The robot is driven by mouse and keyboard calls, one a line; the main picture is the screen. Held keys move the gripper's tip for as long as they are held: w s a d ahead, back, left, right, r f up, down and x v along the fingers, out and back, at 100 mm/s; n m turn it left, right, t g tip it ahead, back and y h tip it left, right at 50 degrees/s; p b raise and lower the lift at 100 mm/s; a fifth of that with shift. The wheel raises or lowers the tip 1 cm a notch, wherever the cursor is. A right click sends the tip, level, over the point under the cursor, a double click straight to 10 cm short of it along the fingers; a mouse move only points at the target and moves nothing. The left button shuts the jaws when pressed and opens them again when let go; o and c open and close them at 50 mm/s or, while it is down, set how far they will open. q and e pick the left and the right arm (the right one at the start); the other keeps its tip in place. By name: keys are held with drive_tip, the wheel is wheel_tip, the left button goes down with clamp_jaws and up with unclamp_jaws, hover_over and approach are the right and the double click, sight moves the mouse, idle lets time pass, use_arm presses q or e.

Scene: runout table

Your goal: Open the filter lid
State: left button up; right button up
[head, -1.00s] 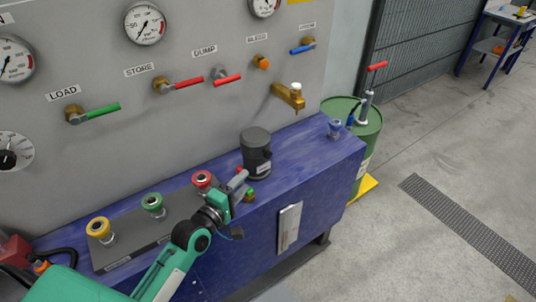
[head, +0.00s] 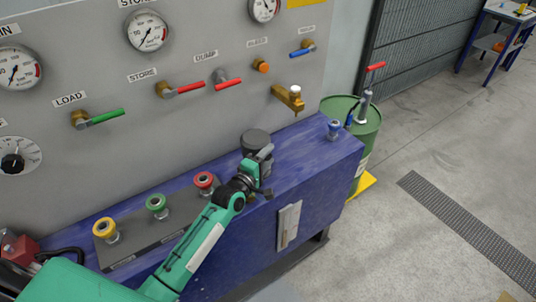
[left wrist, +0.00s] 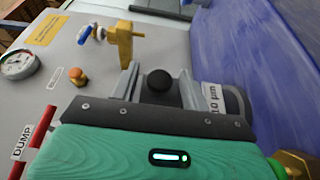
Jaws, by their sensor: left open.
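The filter is a dark grey cylinder with a flat round lid (head: 256,139) on the blue bench, partly hidden in the head view by my left gripper (head: 264,156). The lid looks shut. The left gripper is at the filter's near right side, its fingers pointing up and away. In the left wrist view, the filter body (left wrist: 232,100) shows a white label reading 10 µm, behind the open left gripper (left wrist: 159,77). A round black knob (left wrist: 158,83) appears between the fingers; I cannot tell whether they touch it. My right gripper is out of view.
The blue bench (head: 310,150) carries yellow, green and red knobs (head: 203,182) on a grey plate at left. A brass tap (head: 289,97) projects from the grey panel behind the filter. A green drum (head: 366,135) stands at right. The floor beyond is open.

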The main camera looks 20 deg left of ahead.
use_arm(q)
drive_tip(key=shift+w, duration=0.25)
clamp_jaws()
drive_tip(key=shift+r, duration=0.1)
